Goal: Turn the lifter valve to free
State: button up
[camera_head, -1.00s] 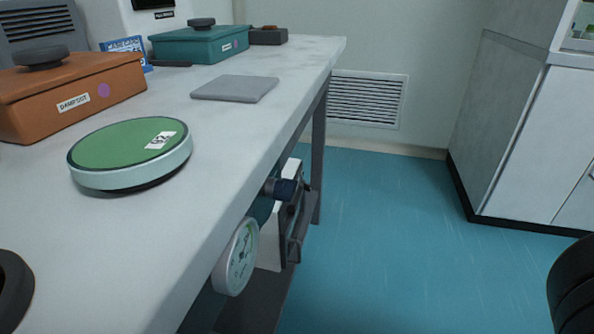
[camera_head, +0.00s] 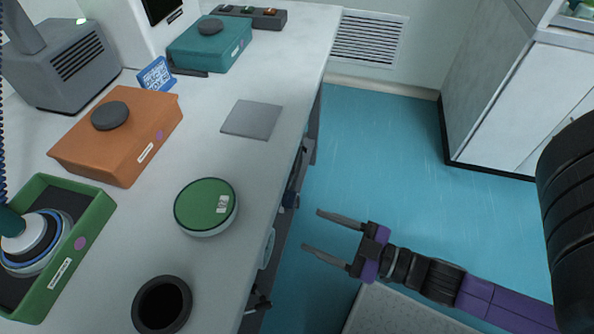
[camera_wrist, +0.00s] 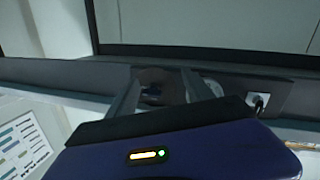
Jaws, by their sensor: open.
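My gripper (camera_head: 311,230) is open and empty beside the table's right side, its two grey fingers pointing left toward the table's underside. The dark valve knob (camera_head: 290,196) shows only in part under the table edge in the head view; its setting cannot be read. The pale round gauge (camera_head: 268,247) is mostly hidden by the table edge, nearer than the knob. In the wrist view, a dark rounded part (camera_wrist: 153,88) shows between the fingers, apparently the knob, with the gripper short of it. I cannot tell whether they touch.
The tabletop (camera_head: 220,155) holds a green-topped disc (camera_head: 205,204), a grey plate (camera_head: 251,120), an orange box (camera_head: 118,140), a teal box (camera_head: 210,45) and a black ring (camera_head: 162,305). Blue floor (camera_head: 370,150) is clear between the table and the white cabinet (camera_head: 520,100).

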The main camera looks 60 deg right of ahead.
jog(key=y+p, duration=0.1)
jog(key=p, duration=0.7)
send_near(289, 199)
jog(key=w+d+r, duration=0.1)
jog(key=w+d, duration=0.1)
jog(key=w, duration=0.1)
jog(key=w+a+f+y+p, duration=0.1)
jog(key=w+a+y+p, duration=0.1)
jog(key=w, duration=0.3)
jog(key=shift+w+a+f+y, duration=0.25)
jog(key=shift+f+y, duration=0.05)
jog(key=shift+f, duration=0.05)
grip_shut()
